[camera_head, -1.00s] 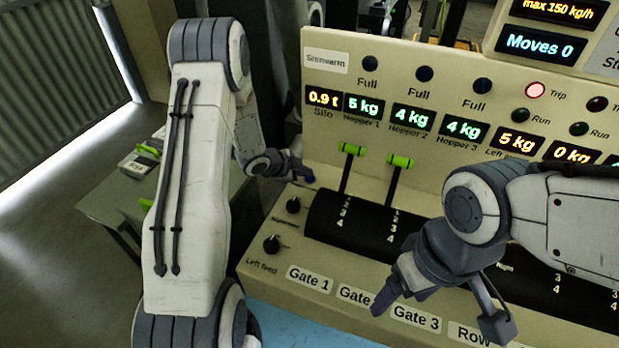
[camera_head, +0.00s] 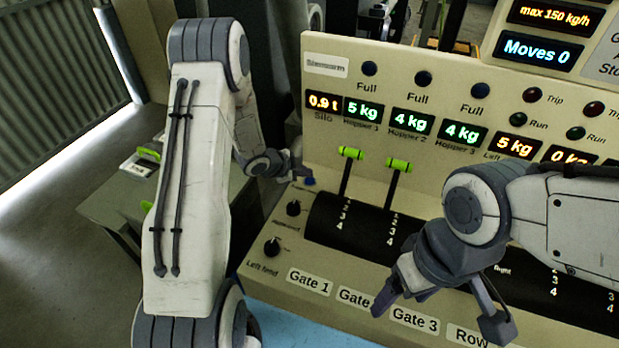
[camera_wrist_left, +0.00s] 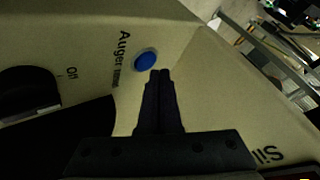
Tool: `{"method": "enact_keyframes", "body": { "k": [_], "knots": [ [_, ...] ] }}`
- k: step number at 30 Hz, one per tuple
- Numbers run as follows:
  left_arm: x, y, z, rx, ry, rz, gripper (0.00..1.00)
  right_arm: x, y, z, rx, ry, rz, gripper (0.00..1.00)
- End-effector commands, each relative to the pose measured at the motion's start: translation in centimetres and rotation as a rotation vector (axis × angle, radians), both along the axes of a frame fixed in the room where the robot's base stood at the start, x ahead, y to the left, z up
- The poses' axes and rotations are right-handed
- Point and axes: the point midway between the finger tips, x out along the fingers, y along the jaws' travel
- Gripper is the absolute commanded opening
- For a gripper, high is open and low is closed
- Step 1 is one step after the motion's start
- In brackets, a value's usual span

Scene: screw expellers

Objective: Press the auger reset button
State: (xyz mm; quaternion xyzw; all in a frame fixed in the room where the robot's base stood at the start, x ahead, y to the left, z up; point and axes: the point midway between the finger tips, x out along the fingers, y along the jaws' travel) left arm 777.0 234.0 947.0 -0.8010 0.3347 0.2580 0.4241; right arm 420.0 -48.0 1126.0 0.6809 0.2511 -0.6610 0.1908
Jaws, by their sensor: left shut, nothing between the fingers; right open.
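The auger reset button is a round blue button (camera_wrist_left: 145,60) beside the "Auger" lettering in the left wrist view. In the head view it shows as a small blue spot (camera_head: 309,181) at the left end of the sloping panel. My left gripper (camera_head: 302,172) is shut and empty, its tips just above the button. In the left wrist view the closed fingertips (camera_wrist_left: 160,76) lie right beside the button's edge, seemingly apart from it. My right gripper (camera_head: 440,312) is open and empty over the front of the panel, near the Gate 3 label.
Two green-handled levers (camera_head: 350,153) stand right of my left gripper. Dark knobs (camera_head: 293,208) sit below the button. The Trip lamp (camera_head: 532,95) is dark red, unlit. A display (camera_head: 538,48) reads "Moves 0". A grey table (camera_head: 110,205) stands at the left.

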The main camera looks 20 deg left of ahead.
Motion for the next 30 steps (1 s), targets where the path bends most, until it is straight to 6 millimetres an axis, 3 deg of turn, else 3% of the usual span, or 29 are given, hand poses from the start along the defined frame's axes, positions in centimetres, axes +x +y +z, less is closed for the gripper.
{"method": "enact_keyframes", "body": {
  "k": [11,25,30],
  "knots": [
    [0.0,0.0,0.3,0.000,0.000,0.000,0.00,0.0,0.0,0.3,0.000,0.000,0.000,0.79],
    [0.0,0.0,4.8,0.000,-0.002,-0.001,0.00,0.0,0.0,4.2,0.000,0.000,0.000,0.79],
    [0.0,0.0,5.3,0.000,-0.001,-0.001,0.00,0.0,0.0,4.6,0.000,0.000,0.000,0.79]
  ]
}}
